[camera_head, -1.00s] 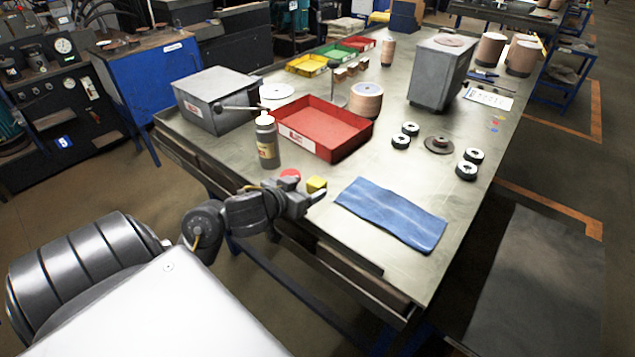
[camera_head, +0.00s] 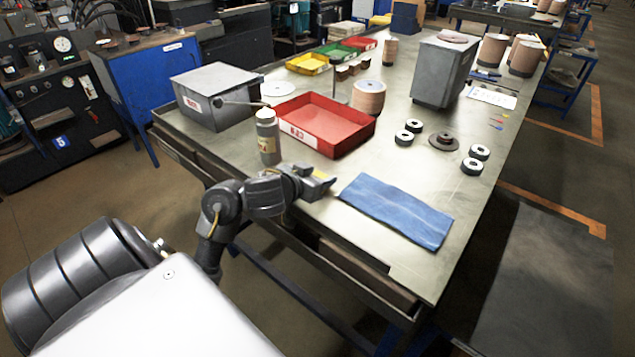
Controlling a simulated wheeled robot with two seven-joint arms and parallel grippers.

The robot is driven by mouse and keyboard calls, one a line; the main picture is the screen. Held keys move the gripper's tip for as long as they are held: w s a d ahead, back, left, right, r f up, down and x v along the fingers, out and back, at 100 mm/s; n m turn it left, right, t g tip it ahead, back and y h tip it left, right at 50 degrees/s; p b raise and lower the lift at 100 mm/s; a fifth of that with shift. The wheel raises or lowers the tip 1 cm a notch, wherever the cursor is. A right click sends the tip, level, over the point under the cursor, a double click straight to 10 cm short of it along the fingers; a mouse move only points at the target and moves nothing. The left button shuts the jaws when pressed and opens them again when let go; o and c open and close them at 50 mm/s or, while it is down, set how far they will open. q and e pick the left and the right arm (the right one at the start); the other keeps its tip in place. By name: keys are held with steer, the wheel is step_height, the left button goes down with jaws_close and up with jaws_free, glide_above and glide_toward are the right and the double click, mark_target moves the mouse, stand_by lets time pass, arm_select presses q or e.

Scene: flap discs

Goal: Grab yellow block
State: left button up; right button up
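The yellow block (camera_head: 319,172) lies near the front edge of the workbench (camera_head: 420,278). Only a sliver of yellow shows; my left gripper covers the rest. My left gripper (camera_head: 323,187) reaches in from the left, its fingertips right at the block, just left of the blue cloth (camera_head: 397,210). I cannot tell whether its fingers touch the block or are open or shut. The red round piece beside the block is hidden behind my gripper. My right gripper is out of view.
A bottle (camera_head: 268,137) stands close behind my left wrist. A red tray (camera_head: 325,124) and a grey box (camera_head: 217,96) are farther back. Several small black-and-white discs (camera_head: 404,137) lie to the right. Bare bench top lies between tray and cloth.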

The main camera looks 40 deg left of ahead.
arm_select(q)
steer(key=shift+f, duration=0.3)
steer(key=c, duration=0.7)
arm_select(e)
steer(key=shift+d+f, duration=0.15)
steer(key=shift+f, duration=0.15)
arm_select(q)
steer(key=shift+o, duration=0.2)
steer(key=shift+r+p, duration=0.4)
steer(key=shift+r, duration=0.2)
steer(key=r+p, duration=0.3)
steer(key=r, duration=0.1)
steer(key=shift+s+d+p, duration=0.25)
steer(key=shift+d+p, duration=0.05)
steer(key=shift+d, duration=0.05)
steer(key=s+d+r+p, duration=0.3)
steer(key=s+r+p, duration=0.5)
steer(key=s+p, duration=0.4)
steer(key=p, duration=0.3)
steer(key=shift+s+d+r+p, duration=0.2)
steer(key=shift+s+d+p, duration=0.2)
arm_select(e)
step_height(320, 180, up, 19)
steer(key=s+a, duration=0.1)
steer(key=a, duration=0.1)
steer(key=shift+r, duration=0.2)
